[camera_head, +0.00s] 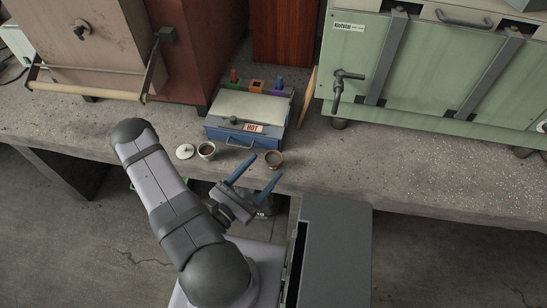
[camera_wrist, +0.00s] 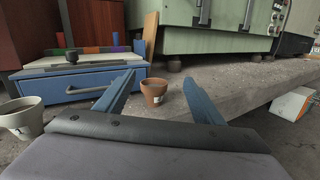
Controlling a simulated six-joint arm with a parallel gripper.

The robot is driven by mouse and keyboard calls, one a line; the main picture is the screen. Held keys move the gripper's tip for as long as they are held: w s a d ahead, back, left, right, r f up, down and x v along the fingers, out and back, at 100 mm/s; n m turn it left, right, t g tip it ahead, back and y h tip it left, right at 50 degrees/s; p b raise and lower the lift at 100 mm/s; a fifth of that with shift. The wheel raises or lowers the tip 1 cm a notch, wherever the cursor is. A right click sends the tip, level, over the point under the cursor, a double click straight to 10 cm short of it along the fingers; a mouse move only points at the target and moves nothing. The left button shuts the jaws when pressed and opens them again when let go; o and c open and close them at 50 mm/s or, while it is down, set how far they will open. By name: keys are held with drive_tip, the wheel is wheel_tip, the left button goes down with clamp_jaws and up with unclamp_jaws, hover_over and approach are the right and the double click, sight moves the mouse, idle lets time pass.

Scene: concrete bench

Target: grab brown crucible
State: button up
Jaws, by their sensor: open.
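The brown crucible (camera_head: 273,159) stands upright on the concrete bench near its front edge, in front of the blue box's right side. It also shows in the wrist view (camera_wrist: 154,91), between the two blue fingers and beyond their tips. My gripper (camera_head: 262,173) is open and empty, its fingers pointing toward the crucible, apart from it as far as I can tell. The wrist view shows the finger tips (camera_wrist: 158,84) spread on either side of the crucible. Nothing hides the crucible in the head view.
A pale crucible (camera_head: 206,151) and a white lid (camera_head: 185,151) sit to the left. The blue box (camera_head: 243,133) labelled HOT stands behind. A green furnace (camera_head: 440,70) fills the back right.

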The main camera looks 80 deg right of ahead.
sight(269, 164)
drive_tip(key=shift+w+f+n+t, duration=0.1)
drive_tip(key=shift+f+n+t, duration=1)
drive_tip(key=shift+f+t, duration=0.1)
drive_tip(key=shift+x, duration=1)
drive_tip(key=shift+d, duration=0.1)
drive_tip(key=shift+x, duration=2.55)
drive_tip(key=shift+w, duration=0.1)
drive_tip(key=shift+c, duration=0.6)
drive_tip(key=c, duration=0.9)
